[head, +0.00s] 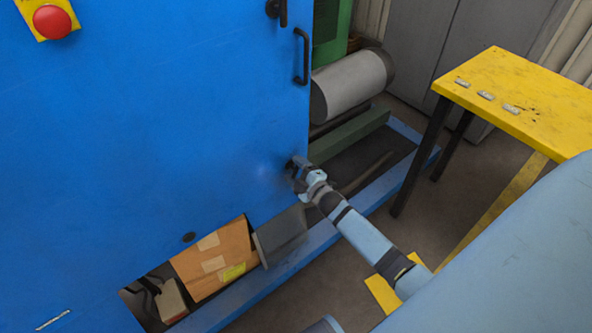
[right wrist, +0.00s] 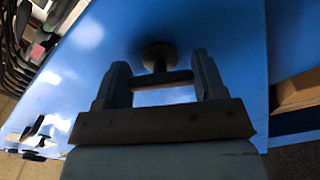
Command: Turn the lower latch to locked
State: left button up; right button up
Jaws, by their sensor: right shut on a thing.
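The lower latch (right wrist: 158,56) is a dark round hub with a short bar on the blue furnace door (head: 150,130). My right gripper (right wrist: 160,78) has one finger at each end of the bar and is shut on it. In the head view my right gripper (head: 298,170) is at the door's lower right edge and hides most of the latch. I cannot tell from these views whether the latch is locked. My left gripper is not in view.
Above are a black door handle (head: 304,57) and an upper latch (head: 281,12). A red button (head: 52,22) is at top left. A yellow table (head: 530,85) with small metal pieces stands right. A grey cylinder (head: 348,88) lies behind.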

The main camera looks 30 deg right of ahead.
jog(key=n, duration=0.3)
jog(key=shift+b, duration=0.35)
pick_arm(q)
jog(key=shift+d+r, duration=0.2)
pick_arm(e)
jog(key=shift+n, duration=0.9)
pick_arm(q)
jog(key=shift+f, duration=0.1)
pick_arm(e)
jog(key=shift+n, duration=0.3)
jog(key=o, duration=0.9)
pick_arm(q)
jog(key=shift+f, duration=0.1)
pick_arm(e)
jog(key=shift+s, duration=0.1)
pick_arm(q)
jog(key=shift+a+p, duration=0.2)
jog(key=shift+p, duration=0.4)
pick_arm(e)
jog(key=s, duration=0.9)
jog(key=s+d, duration=0.1)
jog(key=s, duration=0.3)
jog(key=shift+s, duration=0.35)
